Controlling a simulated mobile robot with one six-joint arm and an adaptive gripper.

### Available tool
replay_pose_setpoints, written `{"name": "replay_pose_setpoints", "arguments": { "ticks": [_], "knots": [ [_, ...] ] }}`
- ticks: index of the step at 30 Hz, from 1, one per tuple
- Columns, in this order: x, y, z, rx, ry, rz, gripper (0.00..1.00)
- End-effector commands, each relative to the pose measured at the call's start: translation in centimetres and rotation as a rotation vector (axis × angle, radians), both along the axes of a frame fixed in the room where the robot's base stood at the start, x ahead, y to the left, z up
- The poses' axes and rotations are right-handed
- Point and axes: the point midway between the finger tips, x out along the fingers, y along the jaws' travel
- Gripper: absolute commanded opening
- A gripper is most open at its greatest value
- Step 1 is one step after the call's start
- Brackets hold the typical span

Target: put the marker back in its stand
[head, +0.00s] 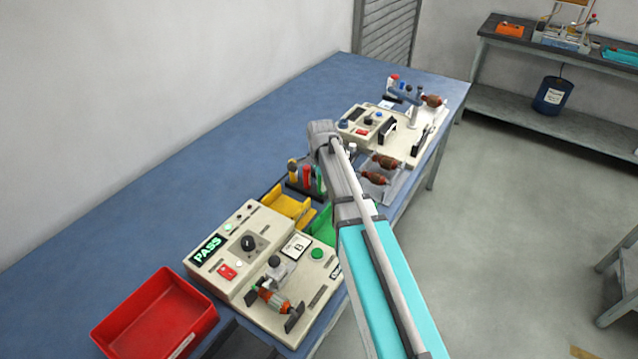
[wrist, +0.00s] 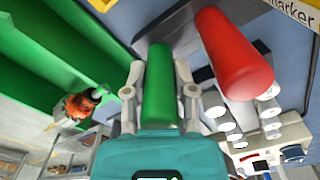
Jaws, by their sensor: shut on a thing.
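My gripper (wrist: 160,78) is shut on a green marker (wrist: 160,95) in the wrist view, one finger on each side of it. A red marker-like piece (wrist: 232,55) stands close to the right of the held one. The dark stand (wrist: 150,28) shows behind the marker's far end; I cannot tell whether that end is in the stand or apart from it. In the head view the dark stand (head: 293,189) holds upright coloured pieces, with a red one (head: 306,176) in the middle. My arm covers most of my gripper there.
A yellow bin (head: 288,209) and a green bin (head: 322,226) stand in front of the stand. A tester reading PASS (head: 228,262) and a red tray (head: 155,312) are nearer. A clear tray with brown armatures (head: 379,180) lies right. Blue tabletop (head: 225,160) is free behind.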

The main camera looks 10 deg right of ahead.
Motion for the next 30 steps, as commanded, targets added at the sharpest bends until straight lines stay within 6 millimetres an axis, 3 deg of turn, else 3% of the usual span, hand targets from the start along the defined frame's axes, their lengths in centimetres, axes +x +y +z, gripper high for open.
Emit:
{"name": "replay_pose_setpoints", "arguments": {
  "ticks": [18, 19, 21, 25, 30],
  "knots": [
    [0.00, -0.02, -0.30, 0.000, 0.000, 0.000, 0.00],
    [0.00, -0.02, -0.30, 0.000, 0.000, 0.000, 0.41],
    [-0.01, -0.02, -0.30, 0.000, 0.000, 0.000, 0.54],
    [-0.01, -0.03, -0.30, 0.000, 0.000, 0.000, 0.75],
    [0.00, -0.04, -0.30, 0.000, 0.000, -0.001, 0.75]
  ]
}}
